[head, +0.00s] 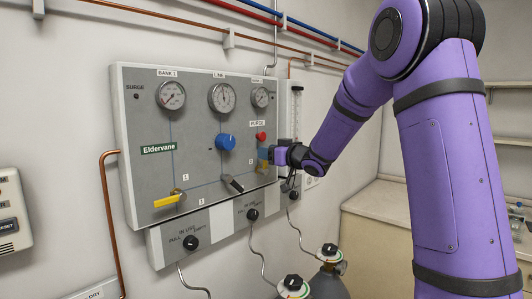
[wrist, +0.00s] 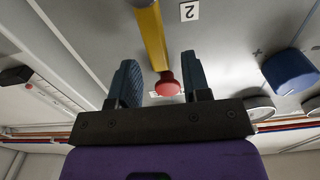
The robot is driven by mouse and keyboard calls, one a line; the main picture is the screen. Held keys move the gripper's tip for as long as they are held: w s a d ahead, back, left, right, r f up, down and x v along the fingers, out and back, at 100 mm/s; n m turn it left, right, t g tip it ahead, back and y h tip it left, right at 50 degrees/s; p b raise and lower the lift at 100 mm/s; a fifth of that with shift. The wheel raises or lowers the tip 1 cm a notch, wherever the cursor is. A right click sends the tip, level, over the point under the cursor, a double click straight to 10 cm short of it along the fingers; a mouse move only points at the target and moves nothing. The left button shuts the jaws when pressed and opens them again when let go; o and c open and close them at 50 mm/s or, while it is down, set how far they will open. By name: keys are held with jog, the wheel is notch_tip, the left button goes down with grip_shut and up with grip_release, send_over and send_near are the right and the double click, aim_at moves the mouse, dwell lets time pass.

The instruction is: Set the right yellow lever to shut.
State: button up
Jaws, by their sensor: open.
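The right yellow lever (head: 263,154) is on the grey panel below the red knob, partly hidden by my gripper in the head view. In the wrist view the yellow lever (wrist: 150,35) runs from the top edge down toward the red knob (wrist: 167,84), beside a label "2". It stands roughly upright on the panel. My gripper (wrist: 157,62) is open, with one finger on each side of the lever's end in the picture. I cannot tell whether either finger touches it. In the head view my gripper (head: 274,155) is at the panel's right side.
Left on the panel (head: 130,95) is another yellow lever (head: 168,201), lying nearly level. A dark lever (head: 232,183) and a blue knob (head: 225,142) are between them. Gauges are above, black knobs, hoses and cylinders (head: 328,281) below. A flow tube (head: 296,112) stands close right.

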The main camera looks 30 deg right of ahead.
jog(key=shift+x, duration=0.75)
jog(key=shift+c, duration=0.4)
grip_shut()
jog(key=shift+d, duration=0.15)
jog(key=w+d+f+m, duration=0.2)
jog(key=d+f+m, duration=0.4)
jog(key=m, duration=1.2)
jog(key=shift+w+f, duration=0.3)
jog(key=shift+f, duration=0.1)
